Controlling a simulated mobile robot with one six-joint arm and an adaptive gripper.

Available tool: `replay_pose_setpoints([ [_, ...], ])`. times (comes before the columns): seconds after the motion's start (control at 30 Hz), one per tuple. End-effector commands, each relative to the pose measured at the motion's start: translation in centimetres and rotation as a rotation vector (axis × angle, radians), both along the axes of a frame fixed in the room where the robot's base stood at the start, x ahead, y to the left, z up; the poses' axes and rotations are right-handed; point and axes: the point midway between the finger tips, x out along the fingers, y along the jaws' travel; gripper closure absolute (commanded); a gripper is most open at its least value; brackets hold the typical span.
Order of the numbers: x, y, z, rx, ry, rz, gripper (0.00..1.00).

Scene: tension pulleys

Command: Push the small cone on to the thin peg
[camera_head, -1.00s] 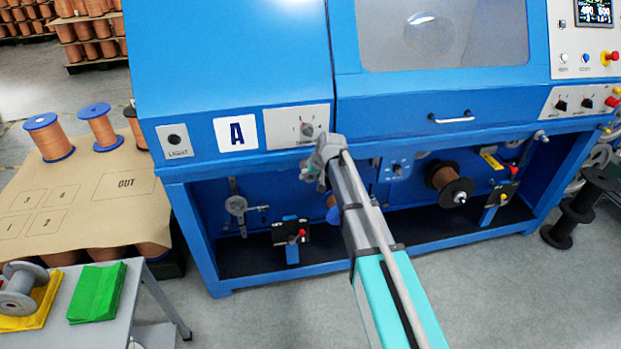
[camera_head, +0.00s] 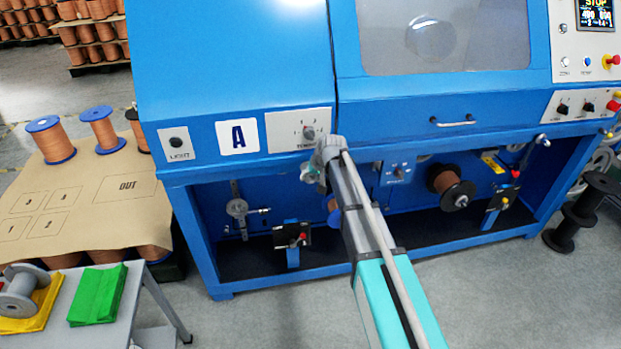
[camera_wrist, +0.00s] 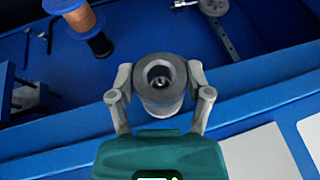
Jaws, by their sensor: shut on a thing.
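My gripper (camera_wrist: 160,104) is shut on a grey, round, hollow piece, which I take for the small cone (camera_wrist: 159,73); its open bore faces the wrist camera. In the head view my gripper (camera_head: 314,174) is in front of the blue machine, just below the knob panel. The cone cannot be made out clearly there. A short metal peg (camera_wrist: 183,4) sticks out beside a grey disc at the top of the wrist view; it also shows in the head view (camera_head: 264,210). I cannot tell for sure that it is the thin peg. The cone is apart from it.
A pulley arm with holes (camera_wrist: 227,38) hangs from the disc. A copper spool (camera_wrist: 82,18) is at the upper left of the wrist view. A blue machine ledge (camera_wrist: 265,92) runs behind the gripper.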

Motion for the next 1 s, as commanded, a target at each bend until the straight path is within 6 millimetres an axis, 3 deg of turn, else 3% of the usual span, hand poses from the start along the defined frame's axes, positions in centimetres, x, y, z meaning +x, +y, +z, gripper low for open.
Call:
replay_pose_setpoints([
  [1.0,1.7,0.5,0.0,0.000,0.000,0.000,0.86],
])
